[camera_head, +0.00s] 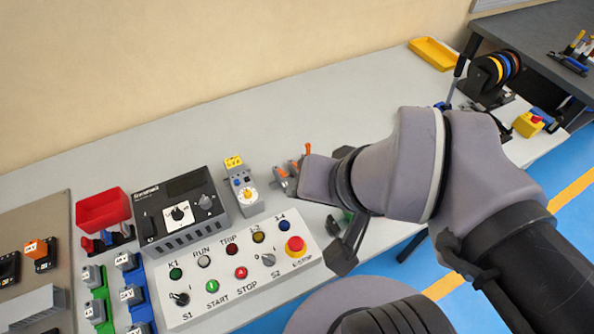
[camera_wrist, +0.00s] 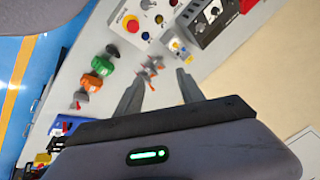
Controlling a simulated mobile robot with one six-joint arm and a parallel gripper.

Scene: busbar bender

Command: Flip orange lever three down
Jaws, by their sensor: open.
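A small grey block with orange levers (camera_head: 282,173) stands on the bench, right of the yellow-topped grey device. One orange lever tip (camera_head: 308,149) stands up higher than the others. My arm covers the right part of the block, so I cannot tell every lever's position or which is lever three. In the wrist view the orange levers (camera_wrist: 152,68) show small and blurred, just beyond and between the fingertips. My gripper (camera_wrist: 160,77) is open and empty, its two dark fingers on either side of the levers. No contact is visible.
A control panel (camera_head: 218,287) with buttons, knobs and a red emergency stop (camera_head: 295,246) lies in front of the block. The grey device (camera_head: 243,190) with a yellow top is close on the left. The bench behind is clear.

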